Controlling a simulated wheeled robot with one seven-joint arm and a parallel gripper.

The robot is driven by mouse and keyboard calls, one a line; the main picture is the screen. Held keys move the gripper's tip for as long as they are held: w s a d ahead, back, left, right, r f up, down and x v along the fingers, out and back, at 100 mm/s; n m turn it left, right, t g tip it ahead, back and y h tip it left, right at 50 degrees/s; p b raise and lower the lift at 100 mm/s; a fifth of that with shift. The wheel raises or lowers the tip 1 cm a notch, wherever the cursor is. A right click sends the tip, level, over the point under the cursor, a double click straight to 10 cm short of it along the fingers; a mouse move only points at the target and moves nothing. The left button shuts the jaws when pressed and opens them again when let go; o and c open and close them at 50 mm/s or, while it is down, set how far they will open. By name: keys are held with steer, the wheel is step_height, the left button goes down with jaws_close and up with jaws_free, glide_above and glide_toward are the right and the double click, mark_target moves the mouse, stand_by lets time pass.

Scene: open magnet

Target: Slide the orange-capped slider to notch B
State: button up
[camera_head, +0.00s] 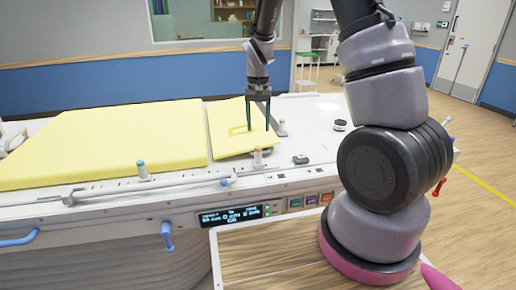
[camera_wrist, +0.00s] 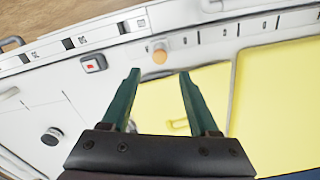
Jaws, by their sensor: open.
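The orange-capped slider (camera_head: 258,155) stands upright on the near edge rail of the white bed, in front of the small yellow pad. In the wrist view its round orange cap (camera_wrist: 160,57) lies just beyond my fingertips, centred between them. My gripper (camera_head: 259,130) is open and empty, pointing down over the small yellow pad, behind the slider in the head view. In the wrist view both green fingers (camera_wrist: 160,74) are spread apart, with no contact on the cap visible. Marks run along the rail, but I cannot read which one is notch B.
A teal-capped post (camera_head: 142,170) stands on the rail to the left. A large yellow pad (camera_head: 105,145) and a small yellow pad (camera_head: 230,142) lie on the bed. A display (camera_head: 230,216) is on the front panel.

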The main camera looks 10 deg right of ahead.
mark_target(258, 147)
step_height(258, 147, down, 10)
steer(key=shift+r, duration=0.15)
stand_by(0.3)
jaws_close()
stand_by(1.3)
